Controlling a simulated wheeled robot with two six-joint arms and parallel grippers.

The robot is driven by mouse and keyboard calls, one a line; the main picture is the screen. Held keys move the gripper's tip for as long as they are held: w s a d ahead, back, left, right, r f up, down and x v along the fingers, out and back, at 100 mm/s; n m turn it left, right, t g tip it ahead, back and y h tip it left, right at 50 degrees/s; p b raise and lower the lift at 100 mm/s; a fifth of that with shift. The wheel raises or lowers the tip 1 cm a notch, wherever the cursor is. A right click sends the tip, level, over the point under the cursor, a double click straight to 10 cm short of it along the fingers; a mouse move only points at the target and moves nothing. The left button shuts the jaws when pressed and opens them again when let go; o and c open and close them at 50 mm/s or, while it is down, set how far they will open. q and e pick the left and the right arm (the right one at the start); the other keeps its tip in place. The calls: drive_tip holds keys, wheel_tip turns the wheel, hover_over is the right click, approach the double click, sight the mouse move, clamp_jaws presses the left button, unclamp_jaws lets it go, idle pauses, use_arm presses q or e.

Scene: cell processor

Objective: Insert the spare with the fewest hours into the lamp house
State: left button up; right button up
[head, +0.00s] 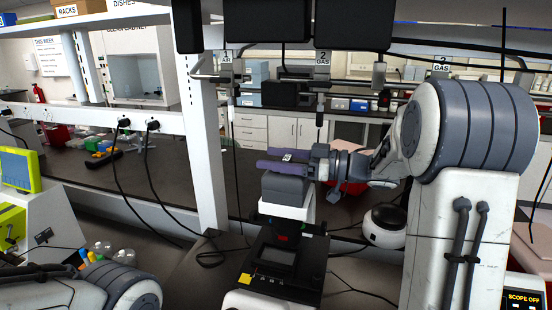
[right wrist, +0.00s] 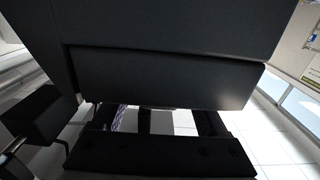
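My right gripper (head: 284,161) reaches in from the right in the head view. Its two purple-grey fingers point left, one above the other in the picture, over the grey block (head: 285,188) on top of a black-and-white instrument (head: 280,262). A small white label (head: 287,157) shows between the fingers. I cannot tell whether it is on a held part. The right wrist view is mostly filled by dark surfaces close to the camera. My left arm shows at the lower left, but its gripper is out of view. No spare's hours can be read, and I cannot identify the lamp house with certainty.
A white post (head: 208,140) stands left of the instrument. Black cables hang before the bench. A round black-and-white device (head: 386,225) stands to the right, with a red container (head: 352,187) behind it. A SCOPE OFF display (head: 523,298) is at lower right.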

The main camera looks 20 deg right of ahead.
drive_tip(key=b+v, duration=0.4)
drive_tip(key=v, duration=0.6)
drive_tip(key=shift+s+d, duration=0.2)
drive_tip(key=shift+s, duration=0.05)
idle(0.6)
